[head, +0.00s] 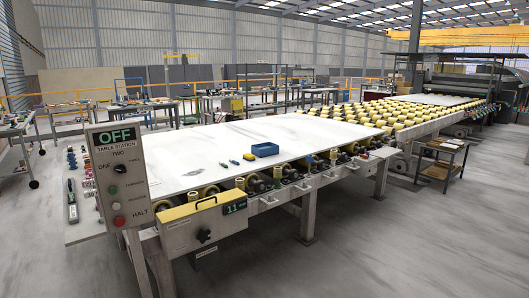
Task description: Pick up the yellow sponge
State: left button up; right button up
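I cannot make out a yellow sponge for certain in the head view. Several small items lie on the white stone slab (220,145) near its front edge. A small blue item (222,165) lies left of a blue open-top bin (264,149). A greenish item (234,162) and another small item (249,157) lie between them. They are too small to tell what they are. The inside of the bin is mostly hidden. Neither of my grippers is in view.
The slab rests on a roller table with a yellow-topped control box (201,225) at its front. A control panel (118,175) marked OFF stands at the near left. A roller conveyor (400,115) runs to the back right. Grey floor (420,235) at the front right is clear.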

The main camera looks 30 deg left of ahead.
aim_at(250, 157)
jog(key=i+j+u, duration=0.3)
jog(key=i, duration=0.65)
jog(key=i+u, duration=0.25)
jog(key=i, duration=0.75)
